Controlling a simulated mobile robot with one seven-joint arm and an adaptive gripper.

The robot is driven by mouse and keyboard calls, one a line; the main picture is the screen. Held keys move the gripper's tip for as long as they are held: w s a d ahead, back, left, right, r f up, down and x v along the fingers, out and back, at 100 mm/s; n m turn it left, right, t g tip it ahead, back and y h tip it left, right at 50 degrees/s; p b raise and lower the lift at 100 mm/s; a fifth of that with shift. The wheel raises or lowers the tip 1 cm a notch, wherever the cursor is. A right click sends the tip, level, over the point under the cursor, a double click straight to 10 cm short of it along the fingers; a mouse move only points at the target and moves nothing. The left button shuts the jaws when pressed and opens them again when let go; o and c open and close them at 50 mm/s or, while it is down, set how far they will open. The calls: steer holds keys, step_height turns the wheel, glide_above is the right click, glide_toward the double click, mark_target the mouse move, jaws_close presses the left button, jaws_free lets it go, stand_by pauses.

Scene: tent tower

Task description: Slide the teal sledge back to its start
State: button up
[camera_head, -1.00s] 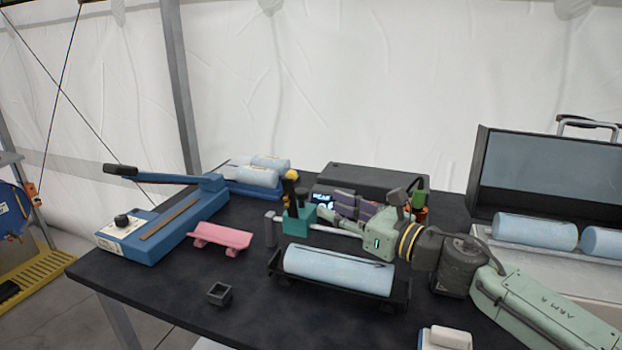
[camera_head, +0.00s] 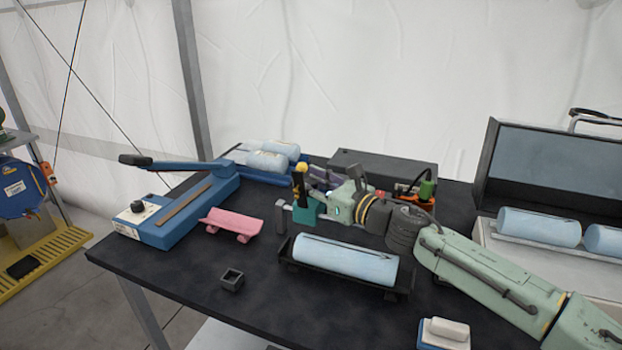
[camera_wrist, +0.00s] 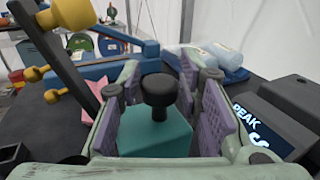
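The teal sledge (camera_head: 306,211) is a small block on the dark table, left of my gripper (camera_head: 325,193) in the head view. In the wrist view the sledge (camera_wrist: 152,137) shows a black knob (camera_wrist: 158,90) on top. My gripper (camera_wrist: 157,78) is open, with its purple-padded fingers on either side of the knob and gaps showing beside it. Contact with the sledge cannot be seen. My gripper hides part of the sledge's surroundings in the head view.
A dark post with yellow knobs (camera_wrist: 62,60) stands close left of my fingers. A dark display box (camera_wrist: 262,118) is on the right. A black tray (camera_head: 402,290) with a blue roll stands in front.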

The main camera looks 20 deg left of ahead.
jaws_close()
stand_by(0.3)
stand_by(0.4)
